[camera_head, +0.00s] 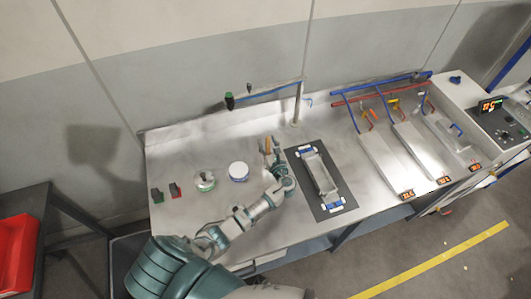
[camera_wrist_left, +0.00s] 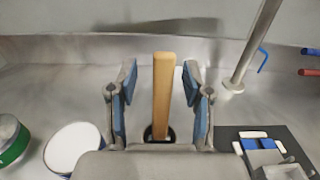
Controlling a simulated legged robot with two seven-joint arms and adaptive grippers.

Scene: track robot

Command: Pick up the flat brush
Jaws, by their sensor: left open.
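The flat brush shows as a light wooden handle in the left wrist view (camera_wrist_left: 163,95), standing roughly upright from a dark round base or holder (camera_wrist_left: 157,134). In the head view its handle (camera_head: 267,146) is small, at my left gripper's tip. My left gripper (camera_head: 273,152) is open. In the left wrist view its two blue-padded fingers (camera_wrist_left: 160,82) stand on either side of the handle, with gaps visible on both sides. The brush's bristles are hidden. My right gripper is not in view.
A white-topped tin (camera_head: 238,170) and a green-banded tin (camera_head: 204,181) stand left of my gripper. A dark mat (camera_head: 301,178) with a grey tray-like frame (camera_head: 322,177) lies to the right. A metal post (camera_head: 297,104) rises behind. The metal table's left part is mostly clear.

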